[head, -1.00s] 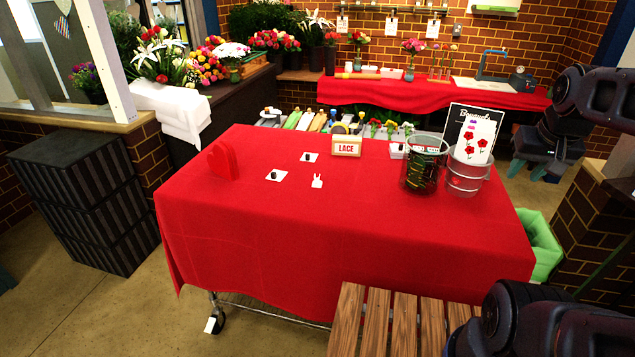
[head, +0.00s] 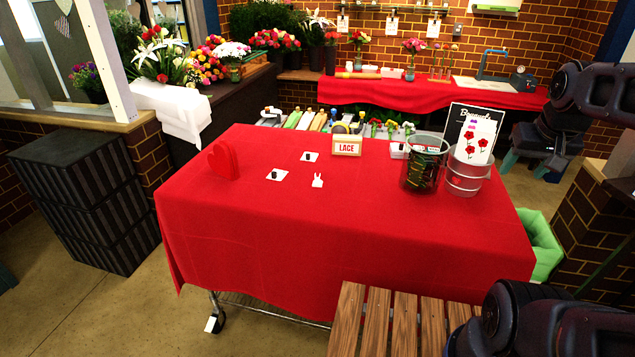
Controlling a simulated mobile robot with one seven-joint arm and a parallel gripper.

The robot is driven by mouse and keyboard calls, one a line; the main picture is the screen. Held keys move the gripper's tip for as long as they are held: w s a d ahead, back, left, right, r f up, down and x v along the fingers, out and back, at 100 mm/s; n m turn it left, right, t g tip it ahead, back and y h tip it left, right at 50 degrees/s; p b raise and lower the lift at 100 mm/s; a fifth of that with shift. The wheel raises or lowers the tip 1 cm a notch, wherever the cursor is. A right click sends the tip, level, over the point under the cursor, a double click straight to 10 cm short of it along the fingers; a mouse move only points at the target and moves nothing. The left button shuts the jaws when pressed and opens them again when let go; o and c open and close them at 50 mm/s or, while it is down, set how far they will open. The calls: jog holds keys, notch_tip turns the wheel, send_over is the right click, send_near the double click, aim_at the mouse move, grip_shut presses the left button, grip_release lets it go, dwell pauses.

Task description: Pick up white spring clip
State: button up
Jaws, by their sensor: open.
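The white spring clip (head: 317,180) is small, with two short prongs pointing up. My gripper (head: 531,169) is at the right in the head view, beyond the table's right edge and far from the clip. Its two teal-tipped fingers point down and are spread apart, with nothing seen between them.
A red heart (head: 223,161) stands at the table's left. Two white cards (head: 276,174) with black pieces lie near the clip. A LACE sign (head: 347,146), a mesh bucket (head: 423,165) and a clear bucket (head: 467,177) stand behind and right. The table's front is clear.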

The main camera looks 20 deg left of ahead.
jog(key=w+a+r+n+g, duration=0.1)
jog(key=w+a+r+n, duration=0.1)
jog(key=w+a+n, duration=0.55)
jog(key=n+g, duration=0.4)
jog(key=n, duration=0.8)
send_over(317, 175)
notch_tip(317, 175, down, 18)
jog(key=r, duration=0.1)
jog(key=shift+m, duration=0.25)
jog(key=f, duration=0.6)
jog(key=shift+w+d, duration=0.25)
jog(key=shift+w, duration=0.1)
jog(key=shift+s+a+f, duration=0.1)
jog(key=shift+f, duration=1.2)
jog(key=shift+s+a+f, duration=0.1)
jog(key=shift+f, duration=1.2)
jog(key=shift+c, duration=0.3)
jog(key=c, duration=1)
